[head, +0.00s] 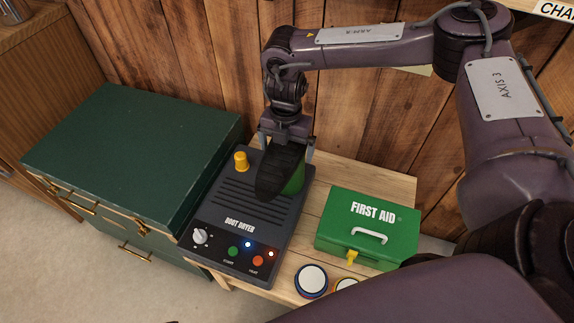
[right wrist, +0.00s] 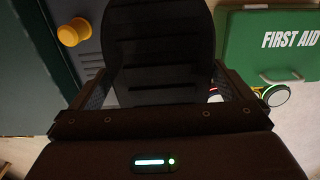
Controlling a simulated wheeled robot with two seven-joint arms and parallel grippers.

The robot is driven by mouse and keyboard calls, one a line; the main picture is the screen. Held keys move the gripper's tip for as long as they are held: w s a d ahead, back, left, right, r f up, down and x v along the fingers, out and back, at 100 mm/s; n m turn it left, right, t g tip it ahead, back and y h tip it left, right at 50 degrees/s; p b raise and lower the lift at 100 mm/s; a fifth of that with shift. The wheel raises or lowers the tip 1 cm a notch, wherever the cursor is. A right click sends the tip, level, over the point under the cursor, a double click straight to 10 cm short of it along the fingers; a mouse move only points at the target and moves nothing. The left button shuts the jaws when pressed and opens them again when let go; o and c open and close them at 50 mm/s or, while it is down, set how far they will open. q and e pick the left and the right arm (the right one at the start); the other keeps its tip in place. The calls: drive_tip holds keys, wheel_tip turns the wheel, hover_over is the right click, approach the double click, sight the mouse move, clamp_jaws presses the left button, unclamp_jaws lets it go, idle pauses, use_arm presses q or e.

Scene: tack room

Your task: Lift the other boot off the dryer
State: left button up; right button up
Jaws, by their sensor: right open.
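The boot (head: 281,173), with a black sole and a green upper, is upside down on the right side of the boot dryer (head: 235,223). Its black sole (right wrist: 160,45) fills the middle of the right wrist view. My right gripper (head: 287,145) is at the boot from above and behind. Its fingers stand open on either side of the sole, and I cannot tell whether they touch it. A bare yellow peg (head: 241,161) stands on the dryer's left side, and it also shows in the right wrist view (right wrist: 73,32). My left gripper is not in view.
A green first aid box (head: 367,228) sits right of the dryer on the wooden bench (head: 390,181). Two round tins (head: 312,280) stand at the bench's front. A dark green cabinet (head: 130,145) is close on the left. The plank wall is behind.

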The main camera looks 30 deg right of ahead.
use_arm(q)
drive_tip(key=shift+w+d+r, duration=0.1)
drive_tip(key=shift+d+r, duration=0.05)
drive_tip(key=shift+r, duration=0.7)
use_arm(e)
drive_tip(key=shift+d+f, duration=0.1)
drive_tip(key=shift+f, duration=1.8)
drive_tip(key=shift+r, duration=0.1)
drive_tip(key=c, duration=1.3)
drive_tip(key=shift+c, duration=0.2)
